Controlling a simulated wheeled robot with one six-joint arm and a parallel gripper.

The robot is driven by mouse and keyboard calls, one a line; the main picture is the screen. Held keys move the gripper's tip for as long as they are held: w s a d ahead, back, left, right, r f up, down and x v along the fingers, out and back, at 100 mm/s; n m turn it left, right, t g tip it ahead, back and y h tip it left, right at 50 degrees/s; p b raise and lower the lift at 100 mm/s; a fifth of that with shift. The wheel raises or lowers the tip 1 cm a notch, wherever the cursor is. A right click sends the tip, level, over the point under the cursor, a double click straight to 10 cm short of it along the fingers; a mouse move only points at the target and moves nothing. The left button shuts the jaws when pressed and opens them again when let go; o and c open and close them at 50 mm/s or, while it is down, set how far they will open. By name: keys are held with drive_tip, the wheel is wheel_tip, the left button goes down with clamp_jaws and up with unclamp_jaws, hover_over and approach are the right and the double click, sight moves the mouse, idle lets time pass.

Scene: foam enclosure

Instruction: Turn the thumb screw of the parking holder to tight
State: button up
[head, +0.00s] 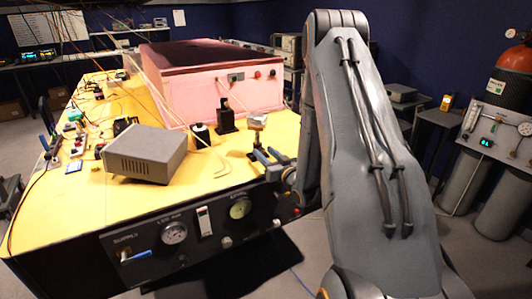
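A small black upright holder (227,121) stands on the yellow bench top in front of the pink foam box. To its right, a small stand carries a pale grey block (258,122) on a thin post. I cannot tell which of the two is the parking holder, and no thumb screw can be made out at this size. My gripper (265,154) is low over the bench's front right edge, just in front of the pale block's stand.
A grey instrument box (145,153) and a small dark jar with a white lid (200,132) stand left of the holder. The pink foam box (205,85) fills the back. A front panel (190,232) with gauges hangs below the edge. Cables and small items clutter the left.

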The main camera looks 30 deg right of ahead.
drive_tip(key=shift+c, duration=0.5)
clamp_jaws()
